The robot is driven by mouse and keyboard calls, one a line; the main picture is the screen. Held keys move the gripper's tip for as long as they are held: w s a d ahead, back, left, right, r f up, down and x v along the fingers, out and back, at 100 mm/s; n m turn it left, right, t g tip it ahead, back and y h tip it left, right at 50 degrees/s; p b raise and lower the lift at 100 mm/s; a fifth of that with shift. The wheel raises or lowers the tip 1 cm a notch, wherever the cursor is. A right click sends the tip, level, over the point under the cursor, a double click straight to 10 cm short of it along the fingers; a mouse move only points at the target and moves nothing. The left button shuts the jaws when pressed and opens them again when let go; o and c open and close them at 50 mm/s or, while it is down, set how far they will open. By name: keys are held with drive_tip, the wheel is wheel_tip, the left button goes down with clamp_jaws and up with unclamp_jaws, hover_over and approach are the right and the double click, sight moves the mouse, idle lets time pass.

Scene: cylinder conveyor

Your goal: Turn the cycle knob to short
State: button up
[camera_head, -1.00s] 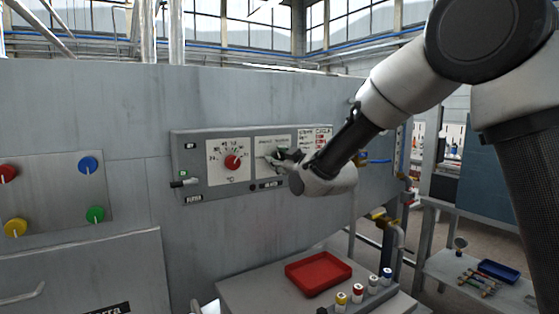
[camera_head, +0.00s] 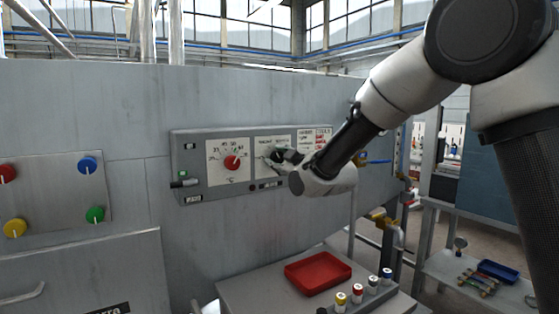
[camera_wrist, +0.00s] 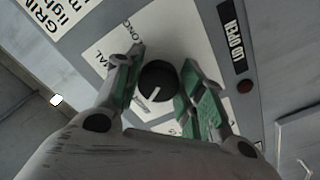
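The cycle knob (camera_wrist: 157,83) is round and black with a white pointer line, which points to the lower left in the wrist view. It sits on a white plate (camera_wrist: 112,42) with the printed words "LONG" and part of "NORMAL"; the word for short cannot be read. My gripper (camera_wrist: 160,72) is open, with one green-padded finger on each side of the knob. The right finger is very near the knob; I cannot tell if it touches. In the head view my gripper (camera_head: 284,156) is at the right-hand plate of the grey control panel (camera_head: 200,145), partly covering the knob.
A red dial (camera_head: 232,162) is left of the cycle knob. Below stands a table with a red tray (camera_head: 318,273) and several colour-capped vials (camera_head: 357,293).

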drive_tip(key=shift+o, duration=1.2)
drive_tip(key=v, duration=1.2)
